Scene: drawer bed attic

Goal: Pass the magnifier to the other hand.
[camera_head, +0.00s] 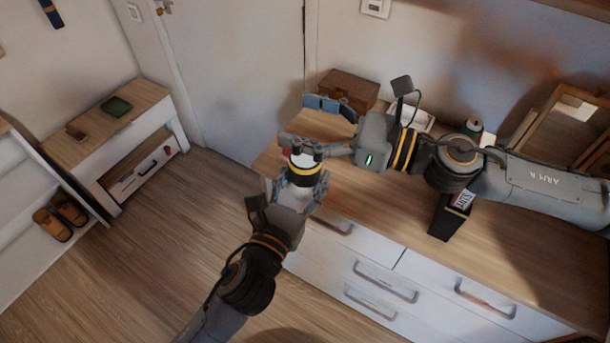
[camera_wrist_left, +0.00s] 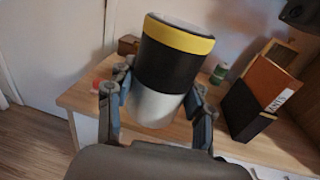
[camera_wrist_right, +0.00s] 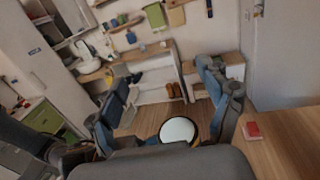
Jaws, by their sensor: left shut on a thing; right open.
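The magnifier (camera_head: 303,164) is a short cylinder with a pale body, a black part and a yellow band. My left gripper (camera_head: 297,183) is shut around it and holds it up in front of the dresser. In the left wrist view the magnifier (camera_wrist_left: 176,67) sits between the two fingers, yellow band at the top. My right gripper (camera_head: 305,124) is open, its fingers pointing left, with the lower finger close to the magnifier's top. In the right wrist view the round pale lens (camera_wrist_right: 178,130) shows between the spread fingers; contact cannot be told.
The wooden dresser (camera_head: 340,190) lies behind and right of the grippers. A brown box (camera_head: 348,88), a dark box with lettering (camera_head: 450,218) and a green can (camera_head: 473,129) stand on it. A small red item (camera_wrist_right: 252,130) lies near its edge. Floor (camera_head: 170,225) is open at left.

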